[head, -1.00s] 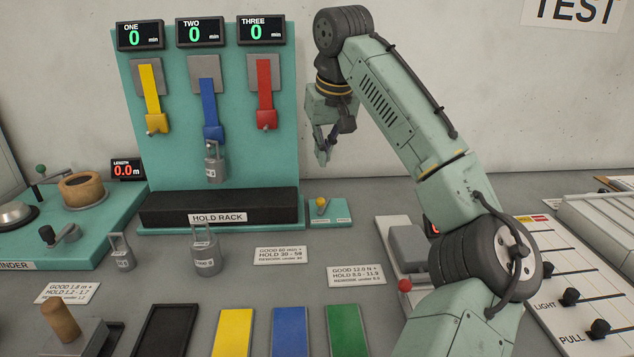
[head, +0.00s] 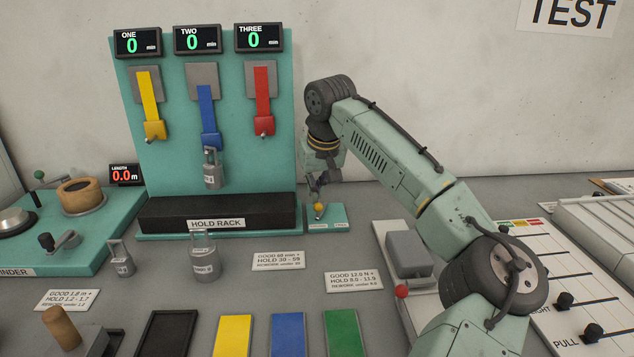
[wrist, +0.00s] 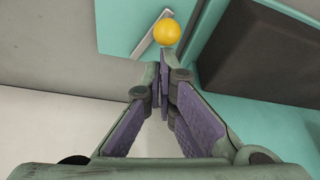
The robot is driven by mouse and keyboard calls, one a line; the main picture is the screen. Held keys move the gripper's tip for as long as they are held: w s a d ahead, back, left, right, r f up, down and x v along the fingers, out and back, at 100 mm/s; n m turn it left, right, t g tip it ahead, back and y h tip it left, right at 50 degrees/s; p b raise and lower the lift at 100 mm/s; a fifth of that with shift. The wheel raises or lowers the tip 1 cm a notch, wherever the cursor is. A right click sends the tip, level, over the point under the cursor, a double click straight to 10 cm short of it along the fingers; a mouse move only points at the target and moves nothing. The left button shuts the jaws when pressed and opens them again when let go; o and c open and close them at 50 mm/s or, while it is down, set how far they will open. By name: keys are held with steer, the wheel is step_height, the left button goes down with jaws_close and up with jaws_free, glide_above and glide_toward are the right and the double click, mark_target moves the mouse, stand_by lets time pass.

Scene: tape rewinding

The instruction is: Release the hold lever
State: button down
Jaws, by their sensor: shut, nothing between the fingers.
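The hold lever has a yellow ball knob (head: 319,206) on a small teal base (head: 337,215) to the right of the hold rack. In the wrist view the yellow knob (wrist: 167,32) sits just past the fingertips, on a pale lever bar (wrist: 148,36). My gripper (head: 318,184) is shut and empty, pointing down just above the knob. In the wrist view my fingertips (wrist: 163,60) meet right below the knob. I cannot tell whether they touch it.
The hold rack's dark bar (head: 218,211) and teal panel (head: 280,150) stand close on the left, with yellow, blue and red straps and a weight (head: 213,170) on the blue one. Loose weights (head: 204,258) stand in front. A grey box (head: 410,253) is at the right.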

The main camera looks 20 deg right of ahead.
steer(key=shift+s+d+r+n+y+p, duration=0.15)
steer(key=shift+n+y+p, duration=0.25)
steer(key=shift+n+p, duration=0.6)
steer(key=shift+s+n+p, duration=0.15)
steer(key=shift+n+p, duration=0.35)
steer(key=shift+p, duration=0.15)
steer(key=shift+s+d+p, duration=0.15)
steer(key=shift+d+p, duration=0.05)
steer(key=shift+p, duration=0.3)
steer(key=shift+s+d+p, duration=0.15)
steer(key=shift+p, duration=0.45)
steer(key=n, duration=0.1)
steer(key=n+y+p, duration=0.1)
steer(key=n+p, duration=0.1)
steer(key=shift+s+d+n+g, duration=0.15)
steer(key=shift+d+n+g, duration=0.15)
steer(key=shift+n, duration=0.1)
steer(key=shift+f+y, duration=0.2)
steer(key=shift+y, duration=0.1)
steer(key=shift+s+d, duration=0.1)
steer(key=shift+s, duration=0.05)
